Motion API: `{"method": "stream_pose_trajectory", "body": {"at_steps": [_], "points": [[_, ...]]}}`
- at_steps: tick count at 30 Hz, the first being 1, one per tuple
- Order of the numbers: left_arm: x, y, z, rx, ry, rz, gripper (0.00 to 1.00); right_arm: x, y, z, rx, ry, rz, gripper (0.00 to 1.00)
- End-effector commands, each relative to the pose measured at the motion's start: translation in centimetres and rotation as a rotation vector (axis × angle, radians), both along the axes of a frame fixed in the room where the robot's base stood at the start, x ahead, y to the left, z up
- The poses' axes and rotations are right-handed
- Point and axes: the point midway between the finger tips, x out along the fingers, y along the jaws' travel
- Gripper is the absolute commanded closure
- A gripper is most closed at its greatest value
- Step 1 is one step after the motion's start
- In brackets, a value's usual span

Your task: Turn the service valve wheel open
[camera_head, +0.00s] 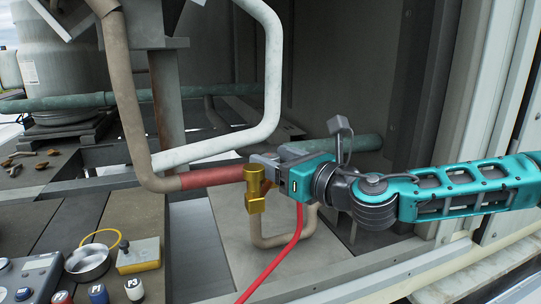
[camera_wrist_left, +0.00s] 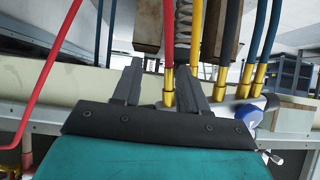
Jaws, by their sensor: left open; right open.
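A brass valve (camera_head: 255,190) sits at the end of the red-banded pipe in the head view. A red hose runs down close to it. I cannot make out its wheel, which may be hidden by my gripper. My right gripper (camera_head: 268,163) is at the valve's upper right, jaws open and pointing left. I cannot tell whether it touches the valve.
A white pipe (camera_head: 215,145) bends above the valve, and a brown pipe (camera_head: 130,110) drops on the left. A gauge device (camera_head: 30,275), a round tin (camera_head: 88,262) and a yellow block (camera_head: 138,254) lie at lower left. A blue-handled part (camera_wrist_left: 248,112) and several hoses surround my left gripper.

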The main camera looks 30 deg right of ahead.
Motion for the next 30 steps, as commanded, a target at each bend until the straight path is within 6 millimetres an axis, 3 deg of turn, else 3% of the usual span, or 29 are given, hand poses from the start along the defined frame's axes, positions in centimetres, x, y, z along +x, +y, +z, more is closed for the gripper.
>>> {"method": "stream_pose_trajectory", "body": {"at_steps": [9,25,30], "points": [[-0.02,-0.01,-0.02,0.000,0.001,0.000,0.57,-0.04,0.05,-0.01,0.000,0.001,0.000,0.40],[-0.05,-0.06,-0.04,-0.001,0.001,-0.002,0.57,-0.03,0.04,0.00,0.000,0.000,0.000,0.90],[-0.05,-0.07,0.06,-0.001,0.001,-0.002,0.57,-0.01,0.00,0.05,0.001,0.000,0.003,0.93]]}}
